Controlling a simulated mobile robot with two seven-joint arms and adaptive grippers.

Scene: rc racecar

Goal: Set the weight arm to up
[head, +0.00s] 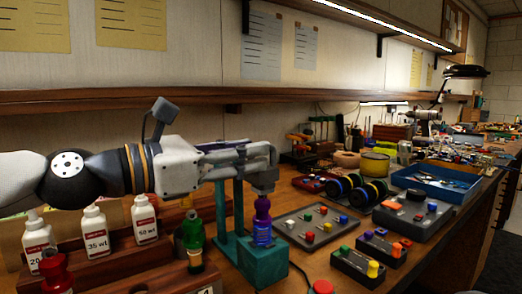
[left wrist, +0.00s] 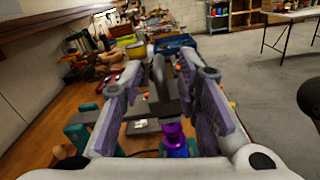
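A teal test stand (head: 226,235) with upright posts stands on the bench. A purple shock body (head: 262,222) with a blue lower part stands upright on its teal base block (head: 262,264). My left gripper (head: 262,165) reaches in from the left, across the posts and over the shock's top. In the left wrist view, its fingers (left wrist: 160,85) are spread with a gap between them. The purple shock (left wrist: 173,135) shows below that gap, apart from the finger pads. I cannot make out which part is the weight arm; the gripper hides the stand's top. My right gripper is out of view.
White bottles (head: 95,228) stand in a wooden rack at left, near green and red shock parts (head: 192,235). Grey trays (head: 312,228) with coloured knobs, black wheels (head: 357,190) and a blue bin (head: 436,184) lie to the right. A shelf (head: 150,100) runs above.

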